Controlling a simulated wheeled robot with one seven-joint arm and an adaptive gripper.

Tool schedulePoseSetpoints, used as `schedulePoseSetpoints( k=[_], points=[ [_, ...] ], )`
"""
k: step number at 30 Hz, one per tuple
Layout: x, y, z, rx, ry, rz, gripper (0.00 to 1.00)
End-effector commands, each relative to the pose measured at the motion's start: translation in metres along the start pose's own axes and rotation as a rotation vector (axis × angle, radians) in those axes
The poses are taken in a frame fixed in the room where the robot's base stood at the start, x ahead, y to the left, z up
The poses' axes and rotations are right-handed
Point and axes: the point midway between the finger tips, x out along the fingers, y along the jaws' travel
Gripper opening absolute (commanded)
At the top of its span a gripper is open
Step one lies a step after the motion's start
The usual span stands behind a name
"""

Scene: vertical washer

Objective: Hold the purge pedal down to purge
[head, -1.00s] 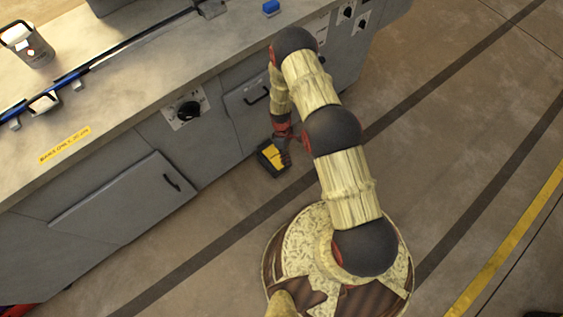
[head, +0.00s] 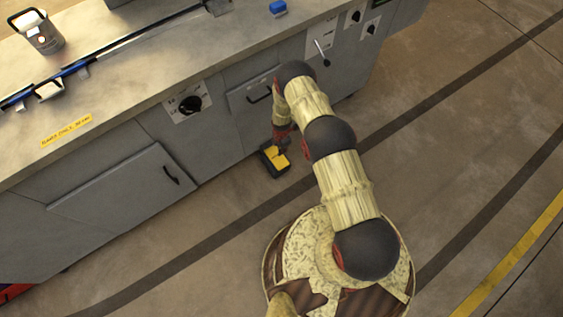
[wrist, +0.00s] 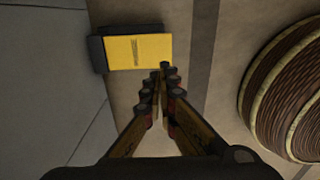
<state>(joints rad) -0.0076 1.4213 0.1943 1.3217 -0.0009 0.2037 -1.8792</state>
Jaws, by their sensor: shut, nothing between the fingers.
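The purge pedal (head: 281,165) is a yellow plate in a dark housing on the floor, close to the front of the grey machine. In the wrist view the yellow pedal (wrist: 138,51) lies just beyond the fingertips, with small print on it that I cannot read. My gripper (head: 283,152) is shut and empty and points down at the pedal. In the wrist view its fingertips (wrist: 165,68) overlap the pedal's lower right edge. I cannot tell whether they touch it or hover above it.
The grey machine cabinet (head: 217,122) runs along the left, with a black knob (head: 190,104) and a door handle (head: 170,174). A lever (head: 321,50) sticks out of a white panel. My round base shows at the right in the wrist view. The floor (head: 440,130) right of my arm is clear.

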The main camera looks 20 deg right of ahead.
Motion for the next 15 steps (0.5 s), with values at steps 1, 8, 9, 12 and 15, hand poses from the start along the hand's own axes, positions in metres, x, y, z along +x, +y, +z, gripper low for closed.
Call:
schedulePoseSetpoints(
  k=[1,8,9,12,15],
  points=[
    [0.0,0.0,0.0,0.0,0.0,0.0,0.0],
    [0.001,0.0,0.0,0.001,0.0,-0.001,0.0],
    [0.003,-0.001,0.0,0.002,0.0,-0.001,0.0],
    [0.013,-0.001,-0.001,0.002,0.001,-0.003,0.0],
    [0.029,-0.002,-0.001,0.002,0.001,-0.003,0.0]
  ],
)
